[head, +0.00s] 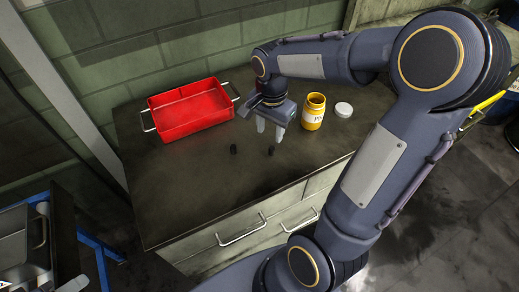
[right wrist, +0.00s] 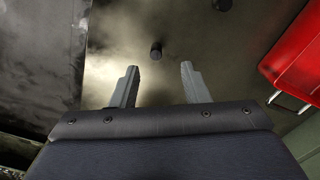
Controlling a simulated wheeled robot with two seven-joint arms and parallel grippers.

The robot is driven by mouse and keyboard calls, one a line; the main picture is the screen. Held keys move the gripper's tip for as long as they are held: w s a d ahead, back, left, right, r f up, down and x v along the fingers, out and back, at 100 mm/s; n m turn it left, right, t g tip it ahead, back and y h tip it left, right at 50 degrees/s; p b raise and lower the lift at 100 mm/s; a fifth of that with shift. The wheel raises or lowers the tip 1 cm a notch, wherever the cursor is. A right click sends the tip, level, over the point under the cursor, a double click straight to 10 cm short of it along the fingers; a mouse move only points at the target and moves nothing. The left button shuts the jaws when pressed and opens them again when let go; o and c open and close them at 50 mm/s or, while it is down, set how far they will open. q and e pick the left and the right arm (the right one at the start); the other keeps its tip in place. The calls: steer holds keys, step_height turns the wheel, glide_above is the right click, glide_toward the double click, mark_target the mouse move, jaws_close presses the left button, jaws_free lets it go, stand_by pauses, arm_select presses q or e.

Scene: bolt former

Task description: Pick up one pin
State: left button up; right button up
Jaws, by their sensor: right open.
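Two small dark pins stand on the dark worktop in the head view: one pin (head: 271,150) just below my right gripper, another pin (head: 233,149) to its left. My right gripper (head: 270,132) is open and empty, its fingers pointing down above the worktop. In the right wrist view the near pin (right wrist: 156,51) shows beyond the gap between the two open fingertips (right wrist: 160,68), apart from both. The other pin (right wrist: 222,5) is at the top edge of that view. My left gripper is not seen.
A red tray (head: 153,104) with wire handles stands at the back left of the worktop (head: 180,195). A yellow jar (head: 314,112) and a white lid (head: 343,109) stand right of the gripper. The front of the worktop is clear. A block wall is behind.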

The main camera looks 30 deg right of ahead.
mark_target(272, 147)
steer(key=f, duration=0.7)
steer(key=shift+s+d, duration=0.2)
steer(key=shift+d, duration=0.15)
jaws_close()
